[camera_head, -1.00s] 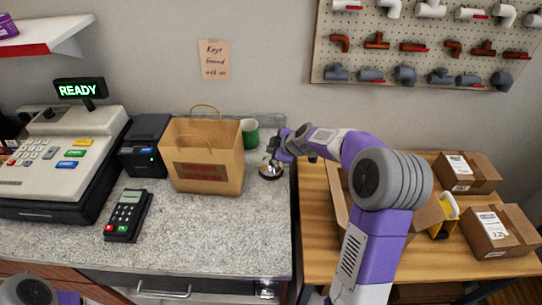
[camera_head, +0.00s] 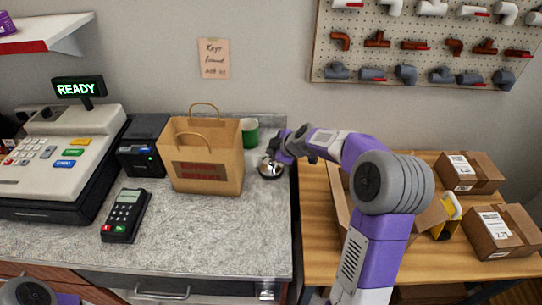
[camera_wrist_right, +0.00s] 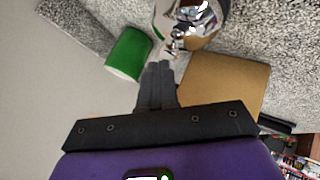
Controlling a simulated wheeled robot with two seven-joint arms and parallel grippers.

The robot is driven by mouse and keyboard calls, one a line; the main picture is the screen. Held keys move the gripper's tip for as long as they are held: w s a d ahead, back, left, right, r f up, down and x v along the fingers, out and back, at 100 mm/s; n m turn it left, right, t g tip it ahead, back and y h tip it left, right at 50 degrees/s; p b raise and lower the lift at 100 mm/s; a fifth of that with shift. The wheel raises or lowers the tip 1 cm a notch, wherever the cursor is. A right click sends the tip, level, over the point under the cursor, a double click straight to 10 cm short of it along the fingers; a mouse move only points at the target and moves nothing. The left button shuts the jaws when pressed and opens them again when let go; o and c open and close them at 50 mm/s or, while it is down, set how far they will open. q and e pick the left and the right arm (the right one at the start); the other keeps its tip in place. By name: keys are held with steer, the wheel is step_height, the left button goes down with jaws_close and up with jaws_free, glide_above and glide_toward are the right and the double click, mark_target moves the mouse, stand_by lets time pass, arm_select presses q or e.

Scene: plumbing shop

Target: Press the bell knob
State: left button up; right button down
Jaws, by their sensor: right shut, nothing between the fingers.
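The bell (camera_head: 270,168) is a small silver dome on the right end of the grey counter, just right of the paper bag. In the right wrist view the bell (camera_wrist_right: 200,20) shows at the top, cut by the frame, with its small knob (camera_wrist_right: 172,44) towards the fingertips. My right gripper (camera_head: 276,154) is at the top of the bell, shut and empty. In the right wrist view its shut fingertips (camera_wrist_right: 159,66) point at the knob, very close; I cannot tell whether they touch it. Of my left arm only a part shows at the bottom left; its gripper is out of view.
A brown paper bag (camera_head: 208,160) stands close left of the bell, and a green cup (camera_head: 250,133) behind it. A card terminal (camera_head: 125,215), a small printer (camera_head: 146,145) and a cash register (camera_head: 60,150) are further left. A wooden table (camera_head: 320,225) with boxes adjoins on the right.

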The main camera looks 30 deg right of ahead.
steer(key=shift+f+b, duration=0.2)
steer(key=shift+b, duration=0.1)
steer(key=shift+r, duration=0.1)
stand_by(0.3)
steer(key=shift+r, duration=0.55)
steer(key=shift+r+p, duration=1.8)
steer(key=shift+r, duration=1.2)
